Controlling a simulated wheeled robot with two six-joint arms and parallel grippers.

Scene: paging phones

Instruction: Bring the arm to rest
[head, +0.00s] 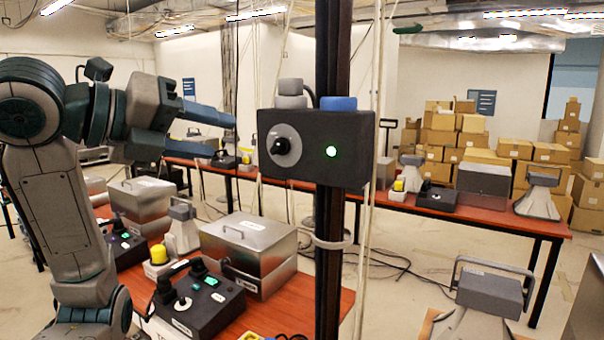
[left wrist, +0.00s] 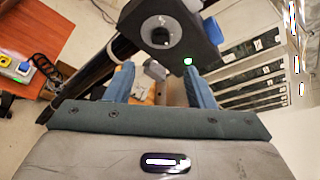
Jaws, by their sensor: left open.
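My left gripper (head: 223,137) comes in from the left in the head view, its two blue-grey fingers apart and nothing between them. The fingertips point at a dark control box (head: 352,160) on a black post, with a visible gap between them. The box carries a round knob (head: 285,146) and a lit green lamp (head: 331,151). In the left wrist view the open gripper (left wrist: 159,72) lies below the box (left wrist: 168,28) in the picture. My right gripper is not in view.
A red-brown table (head: 285,311) at front left bears a metal case (head: 247,241), a black control panel (head: 200,303) and a yellow-topped device (head: 158,256). Another long table (head: 397,205) stands behind. Cardboard boxes (head: 455,140) are stacked at the back right. A grey handled device (head: 488,290) stands at front right.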

